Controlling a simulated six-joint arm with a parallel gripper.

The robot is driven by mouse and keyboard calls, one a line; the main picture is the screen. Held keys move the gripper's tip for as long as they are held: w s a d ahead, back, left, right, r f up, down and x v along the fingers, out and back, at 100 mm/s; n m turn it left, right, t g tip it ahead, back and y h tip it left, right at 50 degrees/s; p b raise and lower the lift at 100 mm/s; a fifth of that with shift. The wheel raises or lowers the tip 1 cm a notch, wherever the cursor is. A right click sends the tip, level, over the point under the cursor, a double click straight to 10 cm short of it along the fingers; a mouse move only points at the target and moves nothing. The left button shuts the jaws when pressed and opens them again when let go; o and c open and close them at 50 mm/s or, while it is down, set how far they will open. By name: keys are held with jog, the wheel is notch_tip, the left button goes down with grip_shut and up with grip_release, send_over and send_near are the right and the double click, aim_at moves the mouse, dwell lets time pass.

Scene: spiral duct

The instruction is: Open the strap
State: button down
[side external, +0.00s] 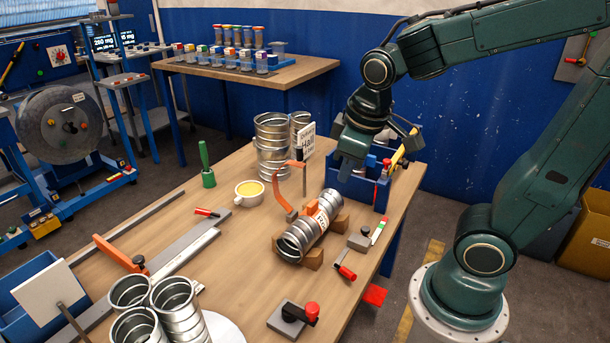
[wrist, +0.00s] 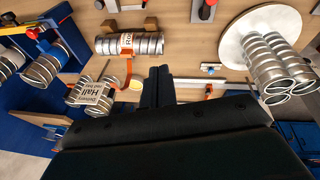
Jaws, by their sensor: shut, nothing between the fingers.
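A ribbed silver duct (side external: 309,228) with a white label lies on wooden blocks on the bench. It also shows at the top of the wrist view (wrist: 150,44). An orange strap (side external: 277,188) curves up off the bench on the far left side of the duct; its orange strip shows beside the duct in the wrist view (wrist: 128,72). I cannot tell how its end is fastened. My gripper (side external: 347,172) is shut and empty above the bench, behind and right of the duct, apart from the strap. Its fingers (wrist: 158,84) sit together in the wrist view.
A blue bin (side external: 358,188) stands close below my gripper. A red-handled tool (side external: 344,265) and a red-knobbed clamp (side external: 293,317) lie nearer. More ducts (side external: 178,308) stand at front left.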

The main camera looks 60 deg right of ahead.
jog(key=w+d+m, duration=0.4)
jog(key=d+m, duration=0.2)
jog(key=d, duration=0.1)
jog(key=w+d+m+y, duration=0.1)
jog(key=w+d+m, duration=0.3)
jog(key=d+m, duration=0.2)
jog(key=w+d+m+t+y, duration=0.1)
jog(key=w+d+m, duration=0.3)
jog(key=d, duration=0.5)
jog(key=shift+d+f+m, duration=0.2)
jog(key=shift+f+m, duration=0.25)
jog(key=shift+m, duration=0.45)
jog(key=shift+w+f, duration=0.1)
jog(key=shift+f, duration=0.05)
jog(key=w+a+f, duration=0.1)
jog(key=w+f, duration=0.6)
jog(key=f, duration=0.2)
jog(key=shift+w+a, duration=0.2)
jog(key=shift+a, duration=0.05)
